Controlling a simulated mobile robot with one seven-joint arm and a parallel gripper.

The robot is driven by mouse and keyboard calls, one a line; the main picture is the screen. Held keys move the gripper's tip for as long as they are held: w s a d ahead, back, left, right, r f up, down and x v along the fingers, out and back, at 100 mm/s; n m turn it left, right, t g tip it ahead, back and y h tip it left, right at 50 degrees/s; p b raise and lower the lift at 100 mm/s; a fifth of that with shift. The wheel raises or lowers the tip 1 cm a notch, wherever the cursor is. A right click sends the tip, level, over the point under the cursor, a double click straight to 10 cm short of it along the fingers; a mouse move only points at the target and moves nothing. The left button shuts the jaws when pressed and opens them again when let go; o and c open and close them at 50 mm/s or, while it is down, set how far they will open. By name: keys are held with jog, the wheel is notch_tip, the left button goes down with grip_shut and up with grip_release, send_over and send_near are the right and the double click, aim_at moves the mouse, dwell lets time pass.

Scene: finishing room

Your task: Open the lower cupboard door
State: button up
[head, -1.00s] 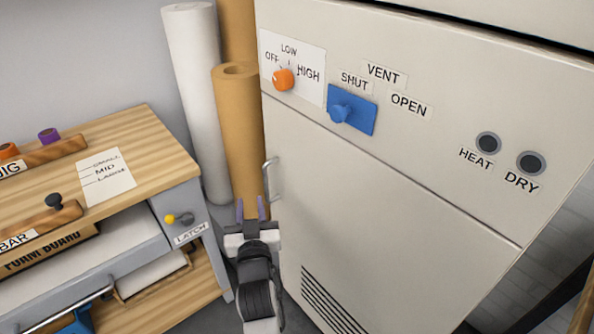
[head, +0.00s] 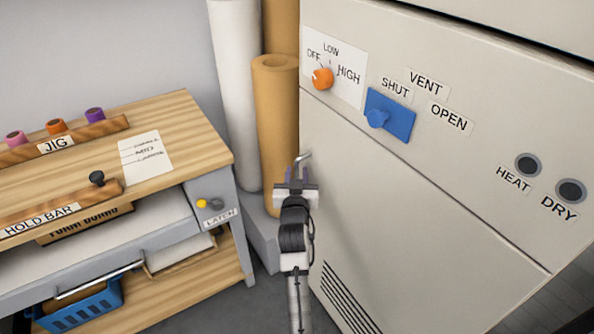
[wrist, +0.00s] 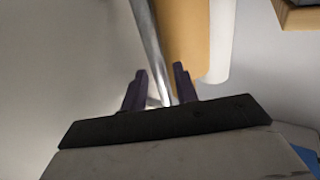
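The lower cupboard door (head: 400,225) is a cream panel below the control panel. It looks shut, flush with the cabinet front. Its metal bar handle (head: 302,162) is at the door's left edge; in the wrist view the bar (wrist: 150,45) runs down between my fingers. My gripper (head: 296,186) is at the handle's lower part, partly hiding it. In the wrist view my gripper's purple fingers (wrist: 160,72) stand apart on either side of the bar, with gaps visible, so it is open. Whether a finger touches the bar is not clear.
Above the door are an orange knob (head: 322,78), a blue vent slider (head: 389,114) and two dark buttons, HEAT (head: 528,165) and DRY (head: 571,191). A wooden-topped bench (head: 200,135) stands at left. White (head: 235,90) and brown (head: 278,130) rolls stand behind the handle.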

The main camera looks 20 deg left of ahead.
jog(key=shift+w+a, duration=0.15)
jog(key=shift+w, duration=0.3)
jog(key=shift+c, duration=0.2)
grip_shut()
